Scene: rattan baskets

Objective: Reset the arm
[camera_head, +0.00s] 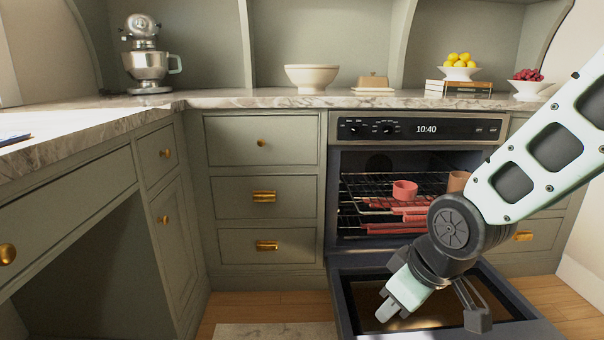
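My arm (545,150) reaches in from the right edge and bends down in front of the oven. My gripper (432,316) hangs low over the lowered oven door (345,305). Its fingers look spread apart, with nothing visible between them. The wrist and part of the arm hide the right side of the oven opening. I cannot tell whether the gripper touches the door.
The open oven holds racks with a red cup (404,190), several reddish pieces and a brown cup (458,181). The counter (250,98) carries a mixer (148,60), a bowl (311,78) and fruit dishes. Wooden floor (270,306) shows left of the door.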

